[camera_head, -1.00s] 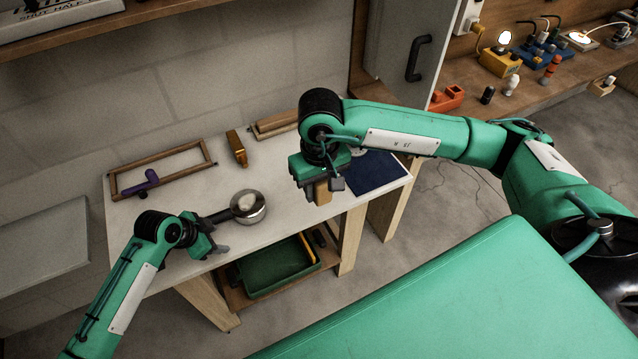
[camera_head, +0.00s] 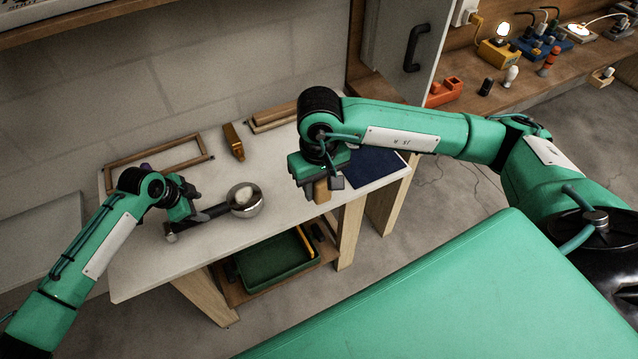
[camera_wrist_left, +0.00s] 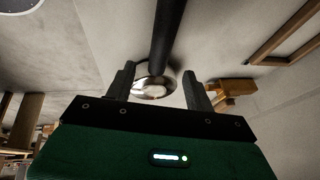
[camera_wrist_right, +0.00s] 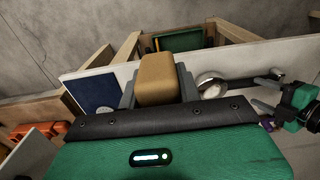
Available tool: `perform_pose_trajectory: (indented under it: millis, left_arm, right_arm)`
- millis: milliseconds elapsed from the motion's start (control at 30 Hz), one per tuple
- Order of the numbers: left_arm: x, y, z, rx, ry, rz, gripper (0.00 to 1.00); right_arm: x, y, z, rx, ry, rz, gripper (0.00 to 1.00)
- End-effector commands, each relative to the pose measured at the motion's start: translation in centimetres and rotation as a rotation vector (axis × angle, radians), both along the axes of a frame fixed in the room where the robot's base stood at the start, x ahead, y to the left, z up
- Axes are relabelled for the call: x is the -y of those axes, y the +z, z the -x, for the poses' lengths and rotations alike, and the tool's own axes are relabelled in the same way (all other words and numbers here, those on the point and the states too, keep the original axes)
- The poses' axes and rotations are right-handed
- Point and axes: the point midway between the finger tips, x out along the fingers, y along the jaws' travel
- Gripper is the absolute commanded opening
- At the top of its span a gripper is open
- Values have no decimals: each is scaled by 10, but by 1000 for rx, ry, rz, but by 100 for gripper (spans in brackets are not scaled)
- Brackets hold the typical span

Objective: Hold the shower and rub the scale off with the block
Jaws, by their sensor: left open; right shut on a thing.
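The shower lies on the pale table, with a round chrome head (camera_head: 252,207) and a dark handle (camera_head: 212,213) reaching left. A whitish patch (camera_head: 244,197) shows on the head. My left gripper (camera_head: 193,209) is open over the handle. In the left wrist view the handle (camera_wrist_left: 163,40) runs between the open fingers (camera_wrist_left: 160,88), apart from both as far as I can see. My right gripper (camera_head: 321,182) is shut on a tan block (camera_head: 322,192), held above the table right of the shower. The block also shows between the fingers in the right wrist view (camera_wrist_right: 158,80).
A wooden frame (camera_head: 185,144) and a yellow-brown object (camera_head: 234,142) lie at the table's back. A dark blue mat (camera_head: 372,170) is at its right. A green tray (camera_head: 270,265) sits on the shelf below. The table's front left (camera_head: 145,275) is clear.

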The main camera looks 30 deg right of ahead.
Motion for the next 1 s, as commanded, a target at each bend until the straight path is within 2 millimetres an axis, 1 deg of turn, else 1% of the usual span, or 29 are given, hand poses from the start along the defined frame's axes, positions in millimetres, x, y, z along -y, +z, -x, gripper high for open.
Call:
perform_pose_trajectory:
  millis: [33,100,300,433,633,1000]
  left_arm:
    - [3,-13,-1,0,0,0,54]
    - [6,-22,-3,0,0,0,54]
    - [16,-44,-8,1,1,0,54]
    - [22,-55,-10,1,0,0,54]
    - [26,-64,-13,1,1,-1,54]
    - [27,-65,-13,1,1,0,54]
  right_arm:
    - [0,-13,0,0,0,0,2]
    - [0,-22,0,0,0,0,2]
    - [0,-46,0,0,0,0,2]
    - [0,-57,0,1,0,0,2]
    - [0,-66,0,1,0,0,2]
    - [0,-67,0,0,0,0,2]
